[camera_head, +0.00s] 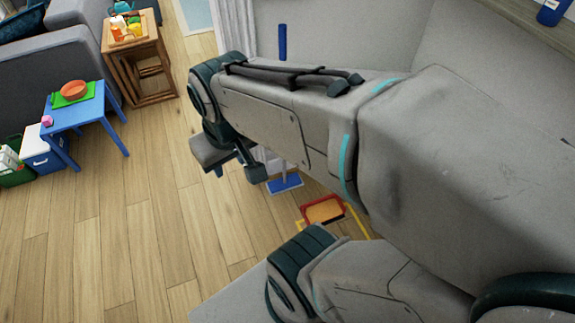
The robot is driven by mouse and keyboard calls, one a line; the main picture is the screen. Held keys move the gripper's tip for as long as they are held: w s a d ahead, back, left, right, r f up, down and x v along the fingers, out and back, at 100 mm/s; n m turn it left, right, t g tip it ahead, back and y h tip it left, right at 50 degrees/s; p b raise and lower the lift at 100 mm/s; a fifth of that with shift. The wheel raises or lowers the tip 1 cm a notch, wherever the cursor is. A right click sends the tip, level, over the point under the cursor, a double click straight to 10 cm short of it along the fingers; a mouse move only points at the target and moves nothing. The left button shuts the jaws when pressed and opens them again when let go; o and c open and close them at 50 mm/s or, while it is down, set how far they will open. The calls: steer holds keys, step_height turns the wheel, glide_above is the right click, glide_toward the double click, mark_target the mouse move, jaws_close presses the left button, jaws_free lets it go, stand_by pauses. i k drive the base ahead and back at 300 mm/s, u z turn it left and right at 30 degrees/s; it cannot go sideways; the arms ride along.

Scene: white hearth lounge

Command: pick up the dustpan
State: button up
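A flat blue piece (286,184) lies on the floor behind my arm, with a pale upright stick rising from it. A blue rod end (282,42) shows above my arm in line with that stick; the middle is hidden. This looks like a long-handled dustpan, but I cannot be sure. My gripper (234,169) hangs below the arm's far end, to the left of the blue piece in the picture and seemingly apart from it. Its fingers are partly hidden, so its opening is unclear.
A red-edged orange object (323,210) with a yellow frame is on the floor beside my arm. At left stand a blue table (77,113) with an orange bowl (74,89), a wooden table (133,45) and a cooler (45,151). Wood floor (130,220) is clear at lower left.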

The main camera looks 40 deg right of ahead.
mark_target(329, 210)
steer(key=z, duration=0.2)
steer(key=i, duration=0.7)
steer(key=z, duration=1.15)
steer(key=i, duration=0.45)
steer(key=z, duration=0.4)
